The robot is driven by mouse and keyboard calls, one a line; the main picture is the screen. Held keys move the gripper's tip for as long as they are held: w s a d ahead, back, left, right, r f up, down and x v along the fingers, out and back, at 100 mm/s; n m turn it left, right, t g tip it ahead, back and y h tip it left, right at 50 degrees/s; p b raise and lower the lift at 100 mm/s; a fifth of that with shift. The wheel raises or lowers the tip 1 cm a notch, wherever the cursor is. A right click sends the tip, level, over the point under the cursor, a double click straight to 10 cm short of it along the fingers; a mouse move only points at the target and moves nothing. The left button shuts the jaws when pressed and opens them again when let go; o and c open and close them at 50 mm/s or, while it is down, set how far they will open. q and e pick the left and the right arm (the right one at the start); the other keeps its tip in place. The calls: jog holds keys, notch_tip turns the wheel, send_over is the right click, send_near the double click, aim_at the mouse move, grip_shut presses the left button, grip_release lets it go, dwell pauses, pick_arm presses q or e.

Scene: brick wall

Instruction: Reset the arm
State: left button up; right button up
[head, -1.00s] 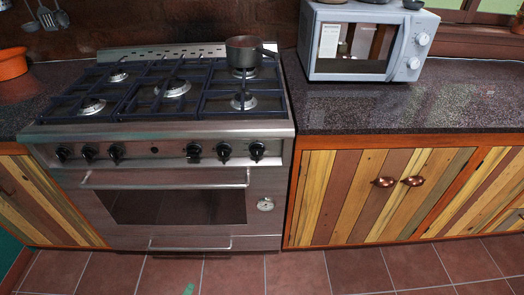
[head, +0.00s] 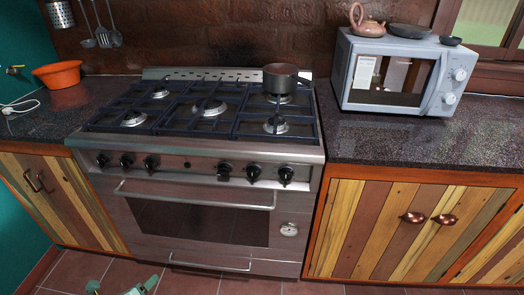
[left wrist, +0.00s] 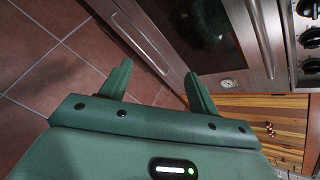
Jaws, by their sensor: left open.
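My left gripper (head: 122,287) is green and shows at the bottom left edge of the head view, low in front of the stove and mostly cut off. In the left wrist view my left gripper (left wrist: 160,76) has its two fingers spread apart with nothing between them. The fingers point toward the steel oven front (left wrist: 245,45), and red floor tiles (left wrist: 50,70) show beside them. I do not see my right gripper in either view.
The stove (head: 190,215) carries a dark pot (head: 281,78) on a back burner. A microwave (head: 362,105) with a teapot (head: 367,25) on top stands on the right counter (head: 400,140). An orange bowl (head: 57,75) sits on the left counter. Striped wooden cabinets (head: 375,235) flank the stove.

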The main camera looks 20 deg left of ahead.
pick_arm(q)
jog(key=s+a+f+n+g+y, duration=0.2)
jog(key=s+a+f+n+g, duration=0.3)
jog(key=s+a+f+n, duration=0.5)
jog(key=s+a+f+n+g, duration=0.2)
jog(key=s+n, duration=0.1)
jog(key=s, duration=0.4)
jog(key=s+a+f+n+g+y, duration=0.1)
jog(key=s+a+n, duration=0.15)
jog(key=s, duration=0.45)
jog(key=s+a+f+n+g, duration=0.2)
jog(key=s+n, duration=0.2)
jog(key=s, duration=0.2)
jog(key=s+d+f+n+h+p, duration=0.1)
jog(key=s+d+f+h, duration=0.1)
jog(key=d, duration=1.6)
jog(key=s+d+f+n+h+p, duration=0.1)
jog(key=s+d+f+n+h, duration=0.1)
jog(key=d, duration=1.6)
notch_tip(320, 180, down, 2)
jog(key=shift+d+f+g+h+p, duration=0.15)
jog(key=shift+d+g+h+p, duration=0.2)
jog(key=shift+h, duration=0.35)
jog(key=shift+a, duration=0.1)
